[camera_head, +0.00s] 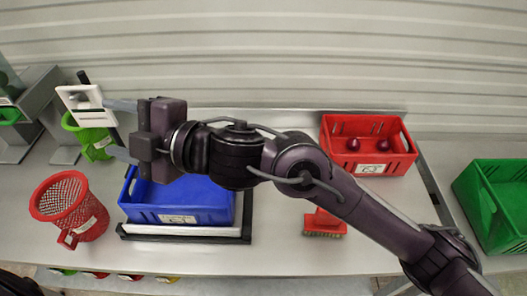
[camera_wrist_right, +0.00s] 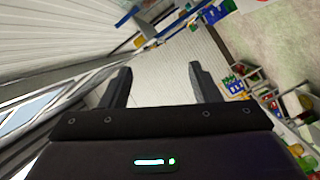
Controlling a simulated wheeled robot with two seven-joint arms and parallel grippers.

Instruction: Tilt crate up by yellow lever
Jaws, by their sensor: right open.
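The blue crate (camera_head: 180,214) sits on a low white platform with a black base (camera_head: 185,233), on the counter at the left. It looks level, and my right arm covers part of it. No yellow lever can be made out. A black rod (camera_head: 83,77) slants down behind a white panel (camera_head: 80,97) just left of my right gripper. My right gripper (camera_head: 112,128) is open above the crate's left end, its fingers pointing left. The wrist view shows its fingers (camera_wrist_right: 159,70) apart with nothing between them.
A red mesh basket (camera_head: 72,208) stands left of the crate, a green basket (camera_head: 92,139) behind it. A red crate (camera_head: 369,148) with dark red round items and a red brush (camera_head: 325,223) lie right. A green crate (camera_head: 492,205) is far right.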

